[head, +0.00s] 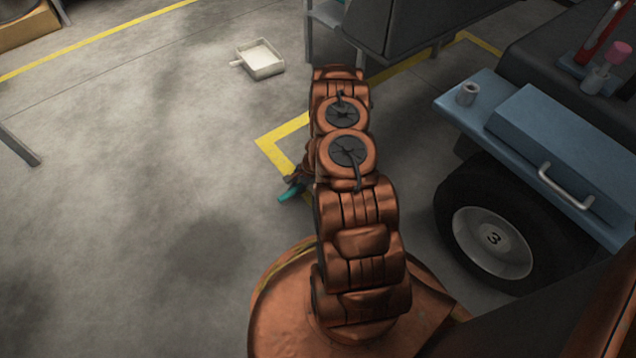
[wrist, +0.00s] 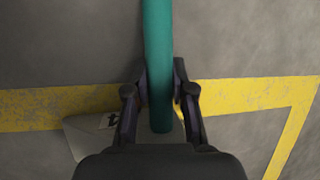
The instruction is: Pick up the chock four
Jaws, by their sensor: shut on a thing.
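My gripper (wrist: 160,88) is shut on a teal bar (wrist: 158,40), which runs upward from between the fingers in the wrist view. The teal end also shows in the head view (head: 290,192), low beside my arm. A pale grey block (wrist: 88,136) with a dark mark, perhaps a 4, shows left of and below the fingers in the wrist view. My gripper hides much of it. It looks like the chock, but I cannot tell whether the teal bar is joined to it. In the head view my arm hides most of the gripper.
A yellow floor line (wrist: 60,105) runs under the gripper. A white tray (head: 262,58) lies at the back. The floor on the left is mostly clear.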

